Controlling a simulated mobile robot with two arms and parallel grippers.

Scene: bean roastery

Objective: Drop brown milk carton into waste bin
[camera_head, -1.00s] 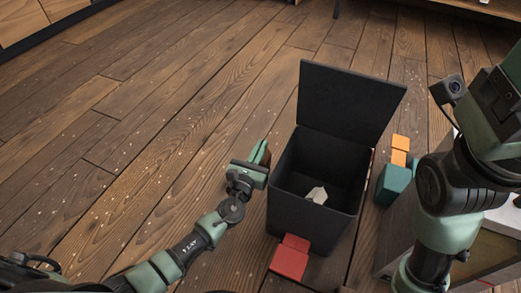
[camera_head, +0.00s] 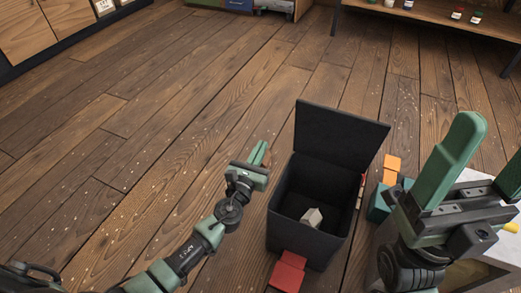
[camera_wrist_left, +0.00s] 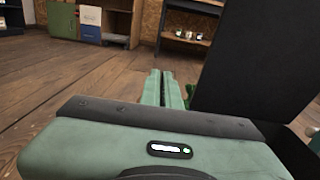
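The black waste bin (camera_head: 305,235) stands on the floor with its lid (camera_head: 340,135) up. A small pale grey-beige carton-like object (camera_head: 312,217) lies inside on its floor; I cannot tell whether it is the brown milk carton. No clearly brown carton shows elsewhere. My left gripper (camera_head: 259,153) is beside the bin's left rim, outside it. Its fingers also show close together in the left wrist view (camera_wrist_left: 164,88), with nothing seen between them. My right gripper (camera_head: 492,150) is raised at the right, its fingers apart, with nothing seen between them.
A red block-like object (camera_head: 288,272) is at the bin's front. An orange block (camera_head: 391,165) and a teal one (camera_head: 378,206) are right of the bin. A white-topped table (camera_head: 480,181) is under my right arm. A shelf (camera_head: 430,12) stands at the back. Floor at left is clear.

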